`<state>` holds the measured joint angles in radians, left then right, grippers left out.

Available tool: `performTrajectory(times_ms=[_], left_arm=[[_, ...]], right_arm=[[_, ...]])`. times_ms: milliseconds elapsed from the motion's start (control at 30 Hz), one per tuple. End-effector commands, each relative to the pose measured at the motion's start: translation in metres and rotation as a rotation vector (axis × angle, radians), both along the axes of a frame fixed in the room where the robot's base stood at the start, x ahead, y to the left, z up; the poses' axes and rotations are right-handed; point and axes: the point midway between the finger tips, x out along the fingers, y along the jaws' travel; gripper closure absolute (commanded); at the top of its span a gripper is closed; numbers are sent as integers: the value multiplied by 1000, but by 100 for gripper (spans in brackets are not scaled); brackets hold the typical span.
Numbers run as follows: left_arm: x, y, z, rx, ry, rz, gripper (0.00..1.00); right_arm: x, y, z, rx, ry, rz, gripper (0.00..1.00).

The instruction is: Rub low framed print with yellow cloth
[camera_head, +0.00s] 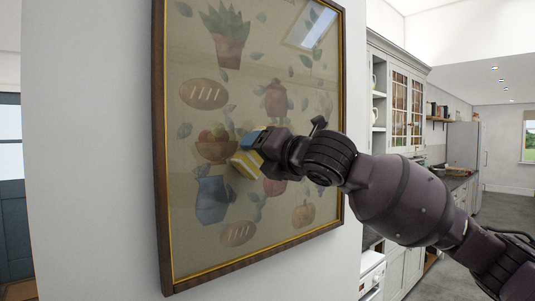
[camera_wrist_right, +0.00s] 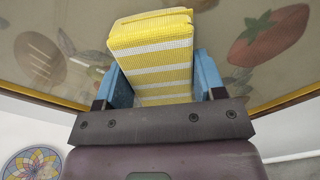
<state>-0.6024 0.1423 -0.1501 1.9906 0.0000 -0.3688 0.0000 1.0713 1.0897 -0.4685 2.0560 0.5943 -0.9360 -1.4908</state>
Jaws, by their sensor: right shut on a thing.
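The framed print (camera_head: 285,215) hangs on the white wall, with a dark wooden frame and glass over pictures of food, a plant and a jug. The print's surface also fills the upper part of the right wrist view (camera_wrist_right: 85,30). My right gripper (camera_head: 252,148) is at the middle of the print. It is shut on the yellow cloth (camera_wrist_right: 155,55), a folded pad with white stripes between the blue fingers. The cloth (camera_head: 247,164) is at the glass; whether it touches cannot be told for sure. My left gripper is not in view.
A glazed cabinet (camera_head: 400,108) and a counter stand to the right, behind my right arm. A fridge (camera_head: 465,145) is farther back. A blue door (camera_head: 12,200) is at the far left. A round coloured pattern (camera_wrist_right: 32,163) shows at the lower left of the right wrist view.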

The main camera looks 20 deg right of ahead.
Motion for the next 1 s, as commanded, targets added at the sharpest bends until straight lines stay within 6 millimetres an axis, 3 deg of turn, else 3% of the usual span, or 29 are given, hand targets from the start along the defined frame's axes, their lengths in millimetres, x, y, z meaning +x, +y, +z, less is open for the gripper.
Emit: performTrajectory(times_ms=[633, 1000], left_arm=[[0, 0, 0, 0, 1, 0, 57], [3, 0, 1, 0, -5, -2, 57]], right_arm=[[-11, 35, 4, 0, 0, 1, 56], [-12, 35, 17, 1, -1, -1, 56]])
